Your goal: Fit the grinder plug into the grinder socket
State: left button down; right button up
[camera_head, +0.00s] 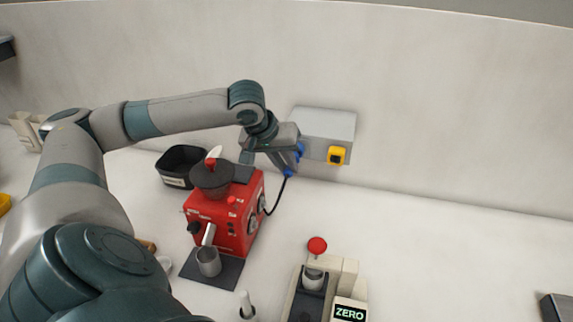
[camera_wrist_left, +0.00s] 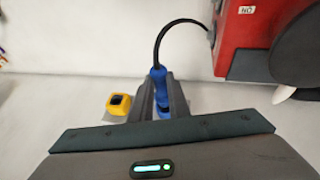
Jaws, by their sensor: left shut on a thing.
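My left gripper (camera_head: 290,158) is shut on the blue grinder plug (camera_head: 287,172), in front of the grey wall box (camera_head: 325,124). In the left wrist view the plug (camera_wrist_left: 158,84) stands between the two fingers, and a black cord curves from its end to the red grinder (camera_wrist_left: 247,35). In the head view the grinder (camera_head: 226,212) stands below and left of the gripper. A yellow socket-like fitting (camera_head: 337,155) is on the box's front, right of the gripper; it also shows in the wrist view (camera_wrist_left: 119,103).
A black bin (camera_head: 182,166) stands behind the grinder. A metal cup (camera_head: 208,262) is at its front. A scale reading ZERO (camera_head: 349,313) and a red-knobbed device (camera_head: 317,246) stand at the front middle. The counter to the right is mostly clear.

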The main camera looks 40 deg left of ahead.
pick_arm(q)
jog(key=shift+w+a+p, duration=0.35)
jog(key=shift+w+p, duration=0.2)
jog(key=shift+w, duration=0.05)
jog(key=shift+w+a+p, duration=0.35)
jog(key=shift+w+p, duration=0.2)
jog(key=shift+w, duration=0.05)
jog(key=c, duration=1.9)
grip_release()
jog(key=shift+o, duration=1.4)
jog(key=shift+w, duration=0.1)
jog(key=shift+s+r+b, duration=0.25)
jog(key=shift+r+b, duration=0.05)
jog(key=shift+r, duration=0.15)
jog(key=b+v, duration=0.3)
jog(key=v, duration=1.3)
jog(key=shift+a+r, duration=0.15)
